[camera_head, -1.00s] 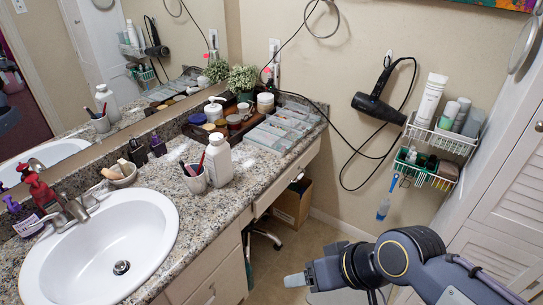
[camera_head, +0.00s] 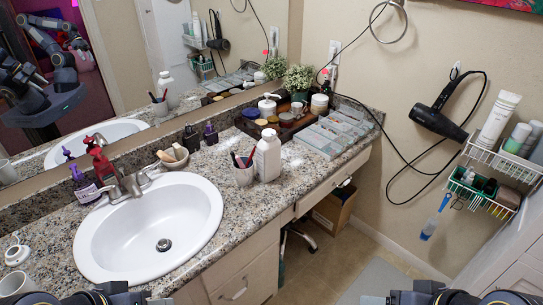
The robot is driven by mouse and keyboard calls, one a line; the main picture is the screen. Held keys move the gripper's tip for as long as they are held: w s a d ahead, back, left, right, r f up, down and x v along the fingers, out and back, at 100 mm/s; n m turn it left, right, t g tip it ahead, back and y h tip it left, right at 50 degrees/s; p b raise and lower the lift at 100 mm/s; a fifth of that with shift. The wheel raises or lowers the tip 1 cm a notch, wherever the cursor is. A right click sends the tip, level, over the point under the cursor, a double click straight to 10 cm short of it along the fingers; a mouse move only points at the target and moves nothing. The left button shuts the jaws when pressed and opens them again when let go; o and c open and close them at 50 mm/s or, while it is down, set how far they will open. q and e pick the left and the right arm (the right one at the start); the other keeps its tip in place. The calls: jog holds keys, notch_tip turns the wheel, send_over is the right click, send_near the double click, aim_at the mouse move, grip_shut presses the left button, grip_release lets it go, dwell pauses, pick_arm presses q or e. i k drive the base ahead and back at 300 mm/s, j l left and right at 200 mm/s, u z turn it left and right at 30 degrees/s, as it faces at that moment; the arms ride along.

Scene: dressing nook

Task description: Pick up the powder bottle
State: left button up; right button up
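The powder bottle appears to be the white bottle (camera_head: 267,160) with a white cap. It stands upright on the granite counter, right of the sink and beside a cup (camera_head: 243,174) holding pens or brushes. Its reflection shows in the mirror. My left gripper (camera_head: 150,299) is at the bottom edge, left of centre, mostly cut off. My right gripper (camera_head: 373,299) is at the bottom edge, right of centre, also mostly cut off. Both are well apart from the bottle, and their finger openings cannot be made out.
The sink (camera_head: 150,228) and its faucet (camera_head: 125,182) lie left of the bottle. A tray of jars (camera_head: 280,118) and a clear organizer (camera_head: 333,134) stand behind it. A white mug (camera_head: 17,284) is at the front left. The counter's front strip is clear near the bottle.

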aim_at(268, 153)
jog(key=i+l, duration=0.2)
jog(key=i, duration=0.25)
jog(key=i+l, duration=0.2)
jog(key=i, duration=0.25)
